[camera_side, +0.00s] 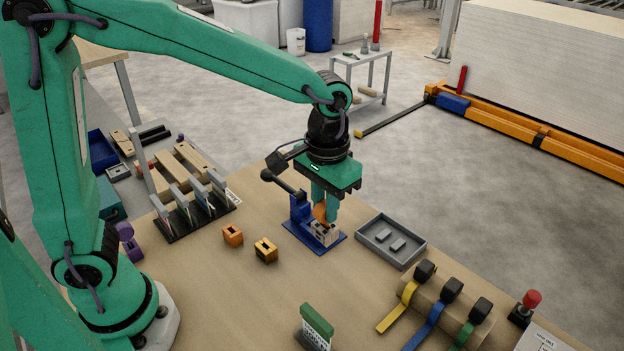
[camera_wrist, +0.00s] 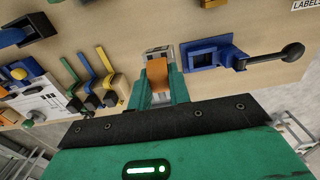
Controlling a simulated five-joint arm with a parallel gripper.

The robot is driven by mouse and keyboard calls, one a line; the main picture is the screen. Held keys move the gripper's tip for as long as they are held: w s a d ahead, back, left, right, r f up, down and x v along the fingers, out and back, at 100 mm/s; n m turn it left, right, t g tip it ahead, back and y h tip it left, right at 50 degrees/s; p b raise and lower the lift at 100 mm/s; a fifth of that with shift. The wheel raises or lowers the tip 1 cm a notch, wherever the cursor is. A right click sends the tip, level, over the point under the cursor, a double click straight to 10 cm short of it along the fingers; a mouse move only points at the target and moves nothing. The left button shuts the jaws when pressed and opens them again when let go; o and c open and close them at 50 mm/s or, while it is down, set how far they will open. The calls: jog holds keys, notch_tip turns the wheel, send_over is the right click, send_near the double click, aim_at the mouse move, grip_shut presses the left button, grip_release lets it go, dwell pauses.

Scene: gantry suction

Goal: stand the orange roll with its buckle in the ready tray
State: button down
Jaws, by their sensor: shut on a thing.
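My gripper (camera_side: 325,205) points down over the bench and is shut on the orange roll (camera_wrist: 157,74), which sits between the green fingers in the wrist view. Little of the roll shows in the side view. A silver-grey buckle-like piece (camera_wrist: 160,52) lies against the roll's far end in the wrist view. In the side view a pale grey piece (camera_side: 324,234) shows just below the fingertips, over a blue fixture (camera_side: 298,232) with a black-knobbed lever. I cannot tell whether it touches the fixture. The grey tray (camera_side: 420,251), perhaps the ready tray, stands right of the fixture, with two small raised blocks inside.
Two small orange and yellow-orange blocks (camera_side: 232,235) (camera_side: 266,250) lie left of the fixture. A dark slotted rack (camera_side: 195,220) stands behind them. Yellow, blue and green straps (camera_side: 425,320) with black heads and a red button (camera_side: 531,298) are at right. A green-topped card stand (camera_side: 317,320) is in front.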

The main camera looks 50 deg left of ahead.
jog(key=shift+w, duration=0.1)
jog(key=w+d, duration=0.1)
jog(key=w, duration=0.8)
jog(key=w+d+f, duration=0.1)
jog(key=w+d, duration=0.1)
jog(key=w, duration=0.7)
jog(key=shift+d+f+g, duration=0.3)
jog(key=shift+f, duration=0.15)
jog(key=shift+f, duration=2.75)
jog(key=shift+f, duration=1.65)
dwell(0.4)
jog(key=c, duration=1.2)
grip_release()
jog(key=shift+c, duration=0.2)
jog(key=shift+r, duration=0.1)
